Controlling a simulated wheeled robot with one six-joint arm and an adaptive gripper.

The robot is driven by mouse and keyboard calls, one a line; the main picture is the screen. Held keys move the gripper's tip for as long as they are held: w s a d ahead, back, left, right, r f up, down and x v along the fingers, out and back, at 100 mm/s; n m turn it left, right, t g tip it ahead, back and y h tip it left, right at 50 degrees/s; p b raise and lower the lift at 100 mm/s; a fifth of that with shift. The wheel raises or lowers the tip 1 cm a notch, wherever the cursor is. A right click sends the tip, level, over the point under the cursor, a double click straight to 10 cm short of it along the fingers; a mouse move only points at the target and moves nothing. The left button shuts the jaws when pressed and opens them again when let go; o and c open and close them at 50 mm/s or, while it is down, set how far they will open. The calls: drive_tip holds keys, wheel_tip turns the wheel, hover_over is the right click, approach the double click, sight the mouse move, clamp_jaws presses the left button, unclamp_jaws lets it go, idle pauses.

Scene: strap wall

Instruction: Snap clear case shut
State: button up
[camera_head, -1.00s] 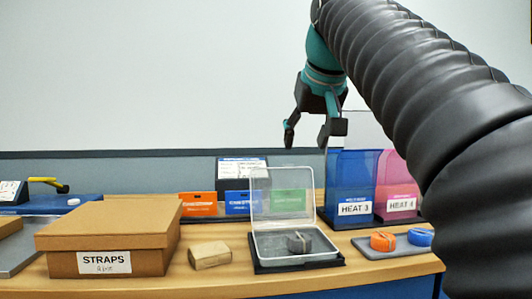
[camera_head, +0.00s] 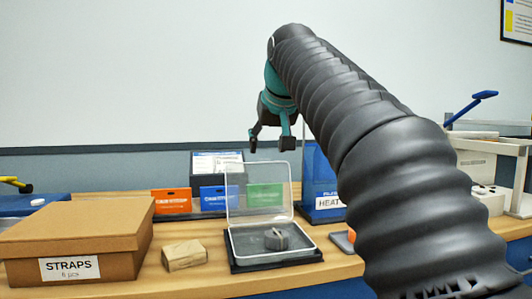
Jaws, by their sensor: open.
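The clear case (camera_head: 262,243) stands open on a black mat (camera_head: 315,258) on the wooden bench. Its transparent lid (camera_head: 256,178) stands upright at the back. A dark grey coiled strap (camera_head: 277,239) lies inside the base. My gripper (camera_head: 270,146) is open and empty. It hangs above the lid's top edge in the picture, pointing down. I cannot tell whether it is level with the lid in depth.
A cardboard box marked STRAPS (camera_head: 80,243) and a small tan block (camera_head: 184,255) stand left of the case. Orange (camera_head: 172,201), blue and green cards stand behind it. A blue HEAT bin (camera_head: 320,185) stands to the right, partly hidden by my arm.

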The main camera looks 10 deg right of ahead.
drive_tip(key=shift+x, duration=1.75)
clamp_jaws()
